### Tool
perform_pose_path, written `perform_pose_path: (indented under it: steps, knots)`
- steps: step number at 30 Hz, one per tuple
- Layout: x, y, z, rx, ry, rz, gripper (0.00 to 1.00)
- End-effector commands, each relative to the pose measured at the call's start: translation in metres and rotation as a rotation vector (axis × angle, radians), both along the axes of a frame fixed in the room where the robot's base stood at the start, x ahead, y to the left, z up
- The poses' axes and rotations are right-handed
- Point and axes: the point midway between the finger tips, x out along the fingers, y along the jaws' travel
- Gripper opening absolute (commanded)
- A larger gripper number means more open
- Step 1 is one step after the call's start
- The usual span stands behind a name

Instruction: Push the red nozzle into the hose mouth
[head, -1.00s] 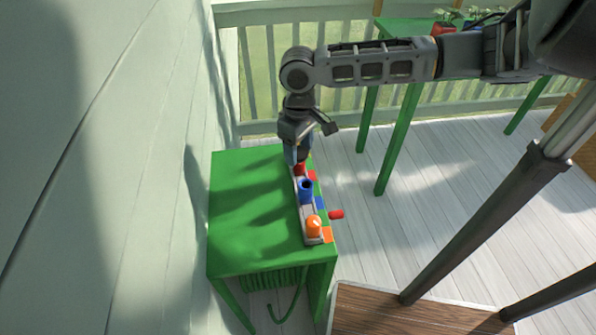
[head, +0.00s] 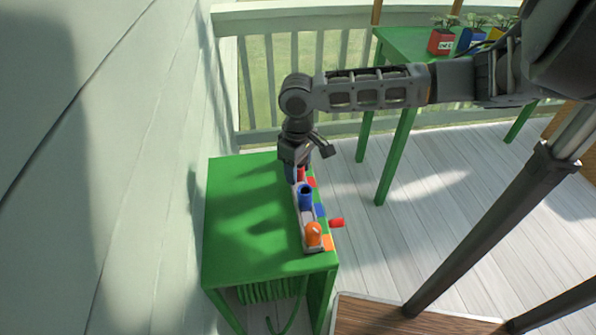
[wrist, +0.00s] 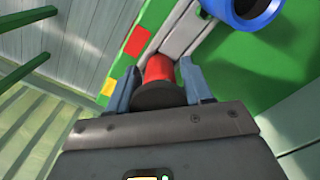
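The red nozzle (wrist: 159,70) stands at the far end of a pale rack (head: 311,218) on the green table. It shows as a small red patch in the head view (head: 301,174). My gripper (wrist: 160,82) points down over it, with one blue-grey finger close along each side. The fingers look closed on it, and its dark top end faces the wrist camera. The nozzle still appears to be at the rack. A green hose (head: 272,290) hangs in coils under the table, with a loose length curving down. I cannot make out its mouth.
A blue nozzle (head: 305,196) and an orange one (head: 313,235) stand in the rack. A red stub (head: 336,223) sticks out at the table's right side. The green table (head: 245,225) is bare left of the rack. Another green table (head: 415,45) with potted plants stands behind.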

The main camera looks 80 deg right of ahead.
Motion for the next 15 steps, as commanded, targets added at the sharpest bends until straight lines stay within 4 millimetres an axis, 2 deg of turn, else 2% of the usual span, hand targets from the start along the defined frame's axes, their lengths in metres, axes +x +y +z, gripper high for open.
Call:
perform_pose_path:
  steps: [1, 5, 15]
  knots:
    - [0.0, -0.0001, 0.0001, 0.0, 0.0, 0.0, 0.31]
    - [0.0001, -0.0001, 0.0001, 0.0, 0.0, 0.0, 0.18]
    - [0.0001, -0.0001, 0.0039, 0.0, 0.0, 0.0, 0.18]
